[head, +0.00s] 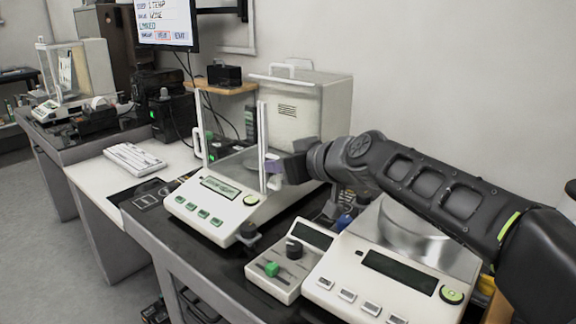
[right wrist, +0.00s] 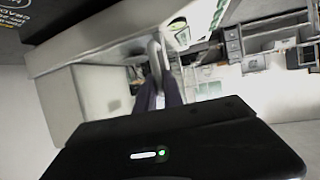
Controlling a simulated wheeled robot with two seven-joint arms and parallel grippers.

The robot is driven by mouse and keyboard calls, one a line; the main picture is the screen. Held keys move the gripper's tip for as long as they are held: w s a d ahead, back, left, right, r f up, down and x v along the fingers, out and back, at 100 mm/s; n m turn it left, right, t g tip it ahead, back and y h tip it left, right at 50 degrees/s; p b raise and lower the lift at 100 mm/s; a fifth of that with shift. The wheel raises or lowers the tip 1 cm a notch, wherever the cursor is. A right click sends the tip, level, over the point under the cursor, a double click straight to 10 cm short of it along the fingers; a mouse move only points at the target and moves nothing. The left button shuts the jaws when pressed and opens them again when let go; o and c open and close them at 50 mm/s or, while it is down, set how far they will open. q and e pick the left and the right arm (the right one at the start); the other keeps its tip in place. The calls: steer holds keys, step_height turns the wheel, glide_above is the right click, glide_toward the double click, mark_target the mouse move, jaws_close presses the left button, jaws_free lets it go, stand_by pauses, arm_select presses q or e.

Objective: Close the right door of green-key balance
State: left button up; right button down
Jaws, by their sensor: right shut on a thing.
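The green-key balance (head: 213,205) stands on the dark table in the middle of the head view, with green keys on its front. Its right door (head: 262,135) shows edge-on as an upright white frame. My right gripper (head: 274,168) reaches in from the right and is shut on the right door's handle. In the right wrist view, the white handle (right wrist: 156,50) runs between the two dark fingers of the gripper (right wrist: 160,92). The fingers hide part of the handle. The left door handle (head: 199,132) stands on the balance's other side. My left gripper is not in view.
A second balance (head: 385,275) with grey keys stands at the front right, under my right arm. A small control box (head: 285,272) with a green knob is beside it. A keyboard (head: 134,158) lies on the white desk at left.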

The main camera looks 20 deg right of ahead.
steer(key=shift+s+a, duration=0.1)
steer(key=shift+a, duration=0.15)
steer(key=c, duration=1.5)
jaws_free()
steer(key=shift+b+v, duration=0.4)
steer(key=shift+v, duration=3.5)
